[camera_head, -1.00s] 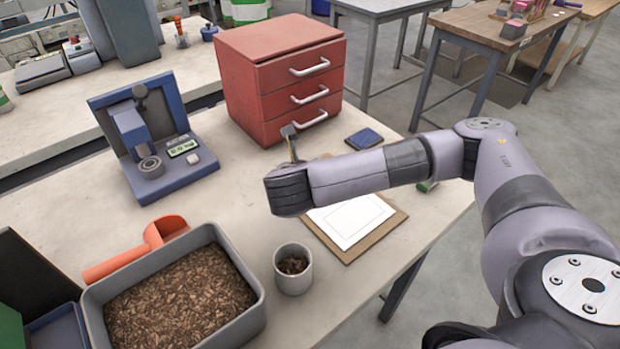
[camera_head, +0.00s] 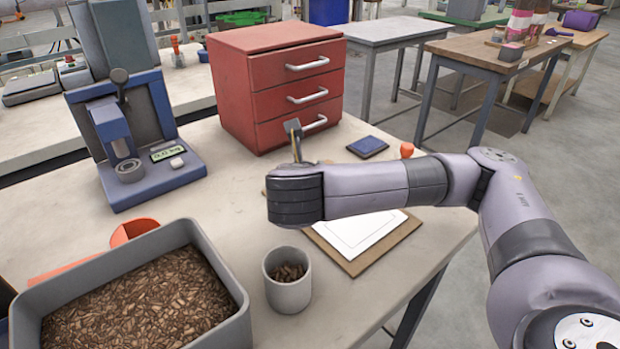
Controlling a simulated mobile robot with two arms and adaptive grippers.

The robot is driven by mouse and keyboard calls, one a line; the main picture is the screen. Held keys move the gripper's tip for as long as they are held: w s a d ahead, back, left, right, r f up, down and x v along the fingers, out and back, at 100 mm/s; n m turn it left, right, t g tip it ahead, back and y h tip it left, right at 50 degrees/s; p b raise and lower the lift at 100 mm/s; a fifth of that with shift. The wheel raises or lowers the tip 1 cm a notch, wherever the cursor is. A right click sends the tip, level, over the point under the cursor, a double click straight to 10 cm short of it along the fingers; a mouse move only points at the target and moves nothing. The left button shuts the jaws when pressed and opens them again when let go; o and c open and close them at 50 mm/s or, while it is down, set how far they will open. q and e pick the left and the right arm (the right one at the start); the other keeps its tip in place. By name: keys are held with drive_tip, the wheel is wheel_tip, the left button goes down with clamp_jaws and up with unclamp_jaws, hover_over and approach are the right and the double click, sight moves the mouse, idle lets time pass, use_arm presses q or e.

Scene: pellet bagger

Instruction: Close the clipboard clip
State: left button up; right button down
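The clipboard (camera_head: 402,233) is a brown board with a white sheet on it, lying flat on the near right part of the table. Its upper left part is covered by my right wrist, and I cannot see the clip. My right arm comes in from the right and reaches over the board. Only a thin dark part of my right gripper (camera_head: 295,136) shows past the wrist, beyond the board's far edge. Whether it is open or shut is hidden. My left gripper is out of view.
A grey bin of brown pellets (camera_head: 222,272) and a pale cup of pellets (camera_head: 289,294) stand in front. A red drawer cabinet (camera_head: 247,98), a blue press-like device (camera_head: 150,178), a dark blue pad (camera_head: 367,146) and a small orange object (camera_head: 406,150) stand or lie farther back.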

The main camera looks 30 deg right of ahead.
idle(0.3)
drive_tip(key=c, duration=1.6)
unclamp_jaws()
drive_tip(key=shift+a+f, duration=0.1)
drive_tip(key=shift+a, duration=0.05)
drive_tip(key=shift+o, duration=0.6)
drive_tip(key=shift+s+a+r, duration=0.4)
drive_tip(key=shift+a+r, duration=0.15)
drive_tip(key=shift+a, duration=0.1)
drive_tip(key=shift+s+r, duration=0.35)
drive_tip(key=shift+s, duration=0.3)
drive_tip(key=v, duration=0.7)
drive_tip(key=shift+s+a+r, duration=0.15)
drive_tip(key=shift+s+a, duration=0.15)
drive_tip(key=shift+s+a+r, duration=0.2)
drive_tip(key=shift+s+a, duration=0.05)
drive_tip(key=shift+s, duration=0.15)
